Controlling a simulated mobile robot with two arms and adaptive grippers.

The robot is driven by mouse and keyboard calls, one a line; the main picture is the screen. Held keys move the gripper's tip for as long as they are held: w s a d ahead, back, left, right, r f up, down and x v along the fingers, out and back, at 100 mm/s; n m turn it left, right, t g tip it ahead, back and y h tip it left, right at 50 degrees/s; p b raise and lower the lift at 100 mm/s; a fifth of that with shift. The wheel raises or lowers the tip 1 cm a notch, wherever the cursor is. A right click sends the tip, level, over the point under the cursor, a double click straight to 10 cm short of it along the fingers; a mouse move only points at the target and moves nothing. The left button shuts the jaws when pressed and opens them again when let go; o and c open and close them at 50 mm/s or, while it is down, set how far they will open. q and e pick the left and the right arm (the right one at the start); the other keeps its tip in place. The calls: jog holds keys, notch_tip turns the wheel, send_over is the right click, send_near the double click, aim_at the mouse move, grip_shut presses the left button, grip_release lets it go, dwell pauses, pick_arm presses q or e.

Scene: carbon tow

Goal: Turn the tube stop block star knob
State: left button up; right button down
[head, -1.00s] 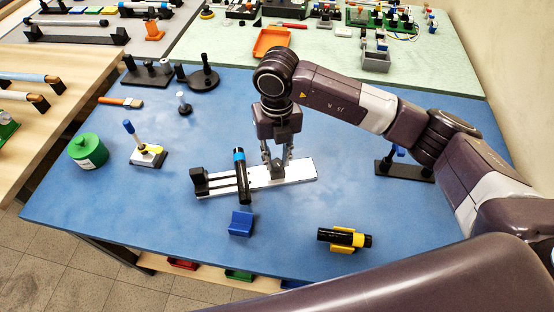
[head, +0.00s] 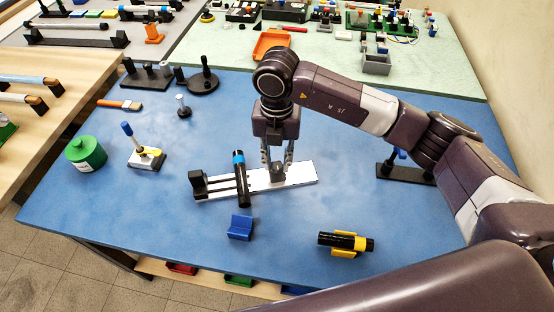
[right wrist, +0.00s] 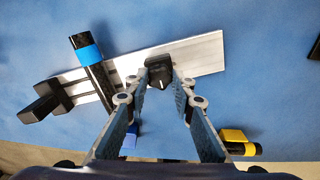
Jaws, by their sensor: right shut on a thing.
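The stop block's black star knob (right wrist: 159,71), with a white pointer mark, sits on a pale metal rail (right wrist: 200,55). My right gripper (right wrist: 160,82) points down and is shut on the knob, its fingers on either side. In the head view, the gripper (head: 277,170) stands over the right half of the rail (head: 302,173), and the knob (head: 278,177) shows partly between and below the fingertips. A black tube with a blue band (head: 240,178) lies across the rail to the left of the gripper. My left gripper is not in view.
A blue block (head: 240,228) and a yellow cradle with a black cylinder (head: 345,242) lie in front of the rail. A black stand (head: 403,172) is to the right, partly behind my arm. A green jar (head: 86,153) stands far left. Blue mat around the rail is mostly bare.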

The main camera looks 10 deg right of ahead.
aim_at(277, 166)
jog(key=c, duration=1.6)
grip_release()
notch_tip(277, 166, up, 12)
jog(key=shift+r, duration=0.1)
